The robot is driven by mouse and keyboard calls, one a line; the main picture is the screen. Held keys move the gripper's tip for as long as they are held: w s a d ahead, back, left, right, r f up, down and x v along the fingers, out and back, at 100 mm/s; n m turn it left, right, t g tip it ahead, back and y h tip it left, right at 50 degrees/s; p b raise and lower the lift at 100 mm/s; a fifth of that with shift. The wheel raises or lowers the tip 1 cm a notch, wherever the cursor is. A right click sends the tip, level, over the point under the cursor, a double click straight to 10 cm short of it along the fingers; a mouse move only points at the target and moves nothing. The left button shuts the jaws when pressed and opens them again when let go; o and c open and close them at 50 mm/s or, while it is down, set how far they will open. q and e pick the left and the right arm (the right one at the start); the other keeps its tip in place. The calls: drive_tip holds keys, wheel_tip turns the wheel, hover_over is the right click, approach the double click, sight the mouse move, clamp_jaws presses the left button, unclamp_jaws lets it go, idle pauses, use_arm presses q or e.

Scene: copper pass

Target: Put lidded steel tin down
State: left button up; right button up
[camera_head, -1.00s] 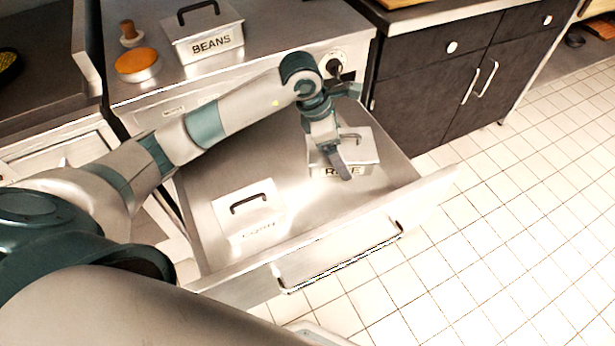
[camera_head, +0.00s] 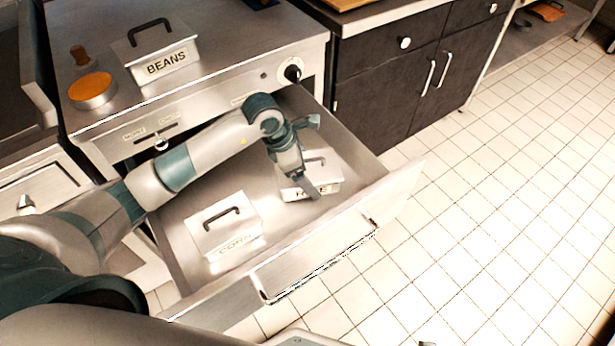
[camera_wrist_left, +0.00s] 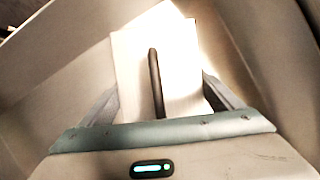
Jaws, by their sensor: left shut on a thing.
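The lidded steel tin (camera_head: 328,172), lettered RICE with some letters covered, is inside the open drawer (camera_head: 172,222) toward its right. My left gripper (camera_head: 308,167) reaches down over it and is shut on it, with one finger across the lettered front. In the left wrist view the tin (camera_wrist_left: 130,70) shows as a bright pale box with a dark bar handle, between the two fingers of my left gripper (camera_wrist_left: 160,98). I cannot tell whether the tin's underside touches the drawer floor. My right gripper is not in view.
A second lidded tin, CORN (camera_head: 232,232), sits in the drawer to the left. A BEANS tin (camera_head: 165,65) and a round orange-topped tin (camera_head: 92,90) stand on the steel counter above. Dark cabinets (camera_head: 395,85) are on the right, with clear tiled floor (camera_head: 480,230) before them.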

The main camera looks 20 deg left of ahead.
use_arm(q)
drive_tip(key=shift+f, duration=1.2)
drive_tip(key=o, duration=1.5)
drive_tip(key=shift+f, duration=0.15)
drive_tip(key=shift+c, duration=0.2)
drive_tip(key=shift+v, duration=6.1)
